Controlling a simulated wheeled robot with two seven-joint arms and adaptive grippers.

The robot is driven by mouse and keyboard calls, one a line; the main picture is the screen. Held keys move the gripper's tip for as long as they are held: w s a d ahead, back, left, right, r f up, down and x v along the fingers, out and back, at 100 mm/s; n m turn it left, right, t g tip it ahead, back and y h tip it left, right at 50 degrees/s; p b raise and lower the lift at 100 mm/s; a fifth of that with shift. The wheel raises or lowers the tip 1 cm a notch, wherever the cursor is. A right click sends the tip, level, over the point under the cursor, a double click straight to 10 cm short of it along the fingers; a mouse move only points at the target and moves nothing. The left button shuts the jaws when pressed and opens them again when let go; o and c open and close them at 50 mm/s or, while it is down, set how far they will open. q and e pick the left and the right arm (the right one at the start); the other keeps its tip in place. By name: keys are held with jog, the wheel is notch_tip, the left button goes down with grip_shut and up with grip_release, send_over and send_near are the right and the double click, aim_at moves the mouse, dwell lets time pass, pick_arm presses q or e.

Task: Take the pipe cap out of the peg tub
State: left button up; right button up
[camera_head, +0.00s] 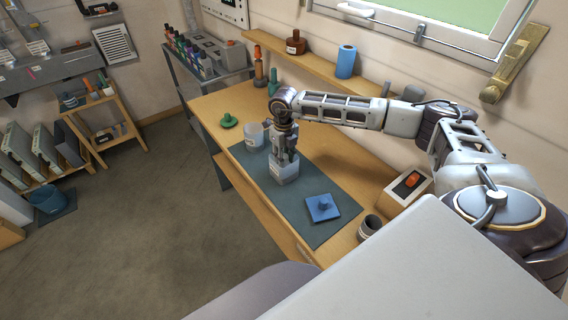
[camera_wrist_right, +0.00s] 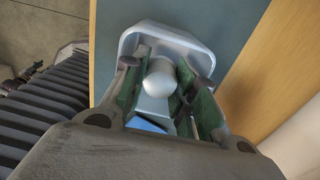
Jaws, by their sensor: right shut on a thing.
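The peg tub (camera_head: 284,172) is a pale grey, squarish open tub standing on the dark mat of the workbench. Its pale rim also shows in the right wrist view (camera_wrist_right: 190,42). My right gripper (camera_head: 284,158) points down into the tub. In the right wrist view its green-padded fingers (camera_wrist_right: 160,90) are on either side of the pipe cap (camera_wrist_right: 160,77), a pale, smooth, rounded piece, and are shut on it. A blue piece (camera_wrist_right: 146,125) shows below the cap, partly hidden by the gripper. The head view hides the cap. My left gripper is not in view.
A blue square lid with a knob (camera_head: 322,208) lies on the mat (camera_head: 330,180) in front of the tub. A round whitish container (camera_head: 254,133) stands close behind it. A green knobbed lid (camera_head: 228,121) lies farther back.

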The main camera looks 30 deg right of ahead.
jog(key=shift+r+b, duration=0.4)
jog(key=shift+r, duration=2.65)
